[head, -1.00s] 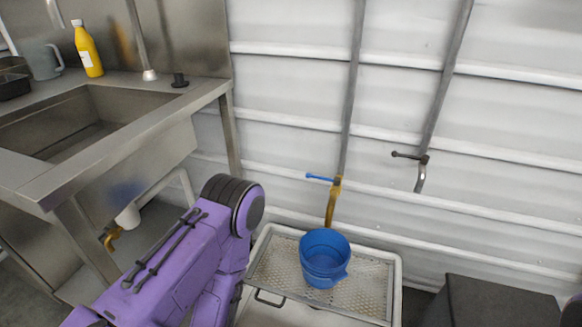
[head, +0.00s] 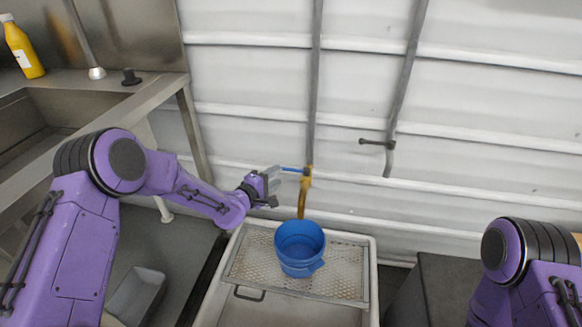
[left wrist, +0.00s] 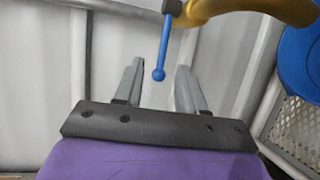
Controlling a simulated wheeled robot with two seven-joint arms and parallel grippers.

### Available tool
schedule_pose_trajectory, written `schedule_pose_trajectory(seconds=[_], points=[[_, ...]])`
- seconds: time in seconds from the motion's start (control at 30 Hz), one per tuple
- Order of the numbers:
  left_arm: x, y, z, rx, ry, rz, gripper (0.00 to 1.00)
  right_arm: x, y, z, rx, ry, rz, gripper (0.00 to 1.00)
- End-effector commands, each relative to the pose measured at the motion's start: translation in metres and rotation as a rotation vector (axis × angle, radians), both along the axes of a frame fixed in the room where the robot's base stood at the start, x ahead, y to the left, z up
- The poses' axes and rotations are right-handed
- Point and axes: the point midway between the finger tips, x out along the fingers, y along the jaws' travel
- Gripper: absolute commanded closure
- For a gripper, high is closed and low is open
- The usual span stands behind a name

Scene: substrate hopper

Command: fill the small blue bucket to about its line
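The small blue bucket (head: 299,250) stands upright on the perforated grate, under the brass tap (head: 305,195) with a blue lever (head: 293,170). Its inside line and any water cannot be made out. My left gripper (head: 274,178) is at the left end of the blue lever. In the left wrist view, its two grey fingers (left wrist: 158,85) are apart, with the lever (left wrist: 161,55) reaching between or just beyond their tips; contact cannot be told. The bucket's edge (left wrist: 302,65) shows at the right there. My right arm shows at the lower right, its gripper out of view.
The bucket's grate (head: 345,275) lies in a white basin (head: 372,290). A steel sink (head: 60,120) with a yellow bottle (head: 22,48) is at the left. A grey bin (head: 137,295) stands below it.

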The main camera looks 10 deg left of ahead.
Motion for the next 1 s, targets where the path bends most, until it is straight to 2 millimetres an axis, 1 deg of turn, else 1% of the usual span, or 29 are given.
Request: schedule_pose_trajectory(seconds=[0.03,0.2,0.3,0.4,0.57,0.8,0.83,0.87,0.9,0.93,1.0], points=[[0.007,-0.004,-0.005,0.003,0.0,-0.002,0.6,0.0,0.0,-0.004,0.0,0.0,0.0,0.57],[0.043,-0.02,-0.014,0.002,0.0,0.0,0.6,0.0,0.0,-0.012,0.0,0.0,0.0,0.57],[0.061,-0.028,-0.018,0.003,0.001,0.0,0.6,0.0,0.0,-0.016,0.0,0.0,0.0,0.57],[0.075,-0.033,-0.02,0.003,0.001,0.0,0.6,0.0,0.0,-0.019,0.0,0.0,0.0,0.57],[0.084,-0.037,-0.02,0.002,0.003,0.0,0.6,0.0,0.0,-0.021,0.0,0.0,0.0,0.57],[0.085,-0.037,-0.02,0.001,0.004,0.001,0.6,0.0,0.0,-0.021,0.0,0.0,0.0,0.57],[0.085,-0.037,-0.02,0.002,0.004,0.001,0.67,0.0,0.0,-0.021,0.0,0.0,0.0,0.57],[0.085,-0.037,-0.02,0.002,0.004,0.001,0.77,0.0,0.0,-0.021,0.0,0.0,0.0,0.57],[0.085,-0.037,-0.02,0.002,0.004,0.001,0.9,0.0,0.0,-0.021,0.0,0.0,0.0,0.57],[0.085,-0.037,-0.02,0.002,0.004,0.001,0.99,0.0,0.0,-0.021,0.0,0.0,0.0,0.57],[0.085,-0.037,-0.02,0.002,0.004,0.001,1.0,0.0,0.0,-0.021,0.0,0.0,0.0,0.57]])
